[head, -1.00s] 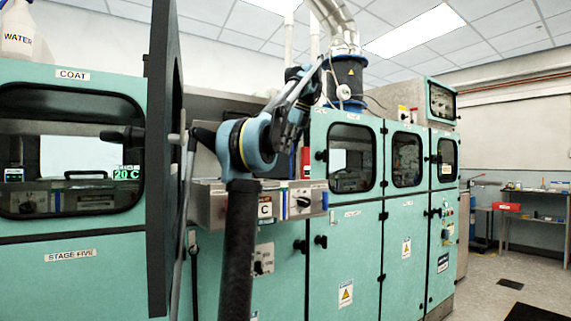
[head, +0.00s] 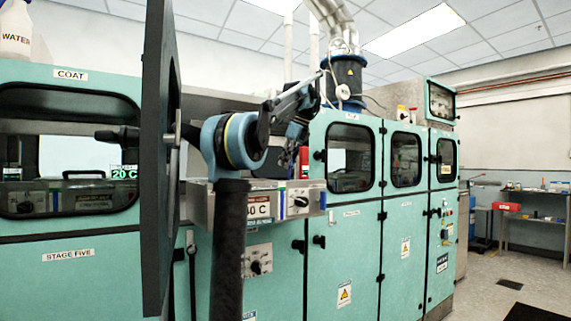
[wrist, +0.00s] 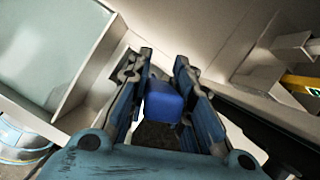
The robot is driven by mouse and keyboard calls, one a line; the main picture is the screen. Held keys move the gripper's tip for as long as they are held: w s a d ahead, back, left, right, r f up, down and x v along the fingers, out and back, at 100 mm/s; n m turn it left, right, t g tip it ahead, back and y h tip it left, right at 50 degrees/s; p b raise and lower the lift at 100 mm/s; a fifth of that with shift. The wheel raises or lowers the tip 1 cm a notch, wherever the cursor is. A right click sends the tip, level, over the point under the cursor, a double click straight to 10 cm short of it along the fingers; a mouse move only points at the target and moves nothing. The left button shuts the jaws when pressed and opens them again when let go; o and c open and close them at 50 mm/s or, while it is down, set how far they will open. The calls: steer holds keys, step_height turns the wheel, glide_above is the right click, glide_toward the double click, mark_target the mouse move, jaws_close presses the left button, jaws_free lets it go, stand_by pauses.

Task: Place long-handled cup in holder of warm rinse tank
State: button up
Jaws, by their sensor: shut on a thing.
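My gripper (wrist: 163,62) has both blue-black fingers around a small blue block (wrist: 163,102), the only part of the held thing that shows clearly. I take it for the handle end of the long-handled cup; the cup's bowl is not visible. In the head view my gripper (head: 298,130) is small and partly hidden by my wrist, over the metal tank front (head: 235,205), which has a partly covered label ending in "0 C" and a knob. In the wrist view, a pale recessed area with a light rim (wrist: 50,50) lies left of the fingers. I cannot make out a holder for certain.
A dark upright panel (head: 160,150) stands close left of my arm. Teal cabinets with windows (head: 350,160) run to the right. A white bracket and yellow bar (wrist: 300,82) are right of the fingers. Open floor (head: 500,280) lies far right.

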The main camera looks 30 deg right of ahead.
steer(key=o, duration=0.9)
steer(key=shift+o, duration=0.2)
steer(key=v, duration=1.2)
steer(key=shift+r, duration=0.1)
